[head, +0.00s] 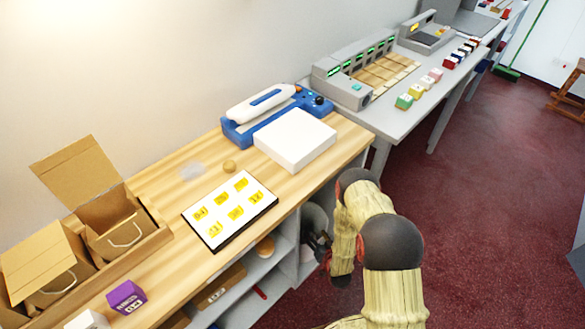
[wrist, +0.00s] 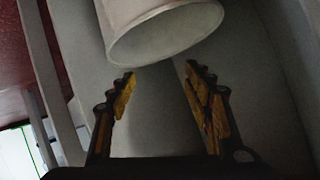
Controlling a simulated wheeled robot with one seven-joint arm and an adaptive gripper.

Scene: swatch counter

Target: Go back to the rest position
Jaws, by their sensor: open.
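My gripper (head: 318,250) is low beside the front of the wooden counter, at the open shelf side, partly hidden by my own arm in the head view. In the wrist view my gripper (wrist: 160,74) is open, its two yellow-padded fingers apart with nothing between them. A pale round container (wrist: 165,32) shows just beyond the fingertips in the wrist view, with its rim towards me. In the head view a pale container (head: 314,218) is seen in the shelf bay by my gripper. Whether a finger touches it I cannot tell.
The wooden counter (head: 160,262) holds a card of yellow swatches (head: 228,226), a white block (head: 295,140), a blue device (head: 240,132), cardboard boxes (head: 112,232) and a purple box (head: 126,296). A grey table (head: 400,118) stands beyond. The red floor at right is largely clear.

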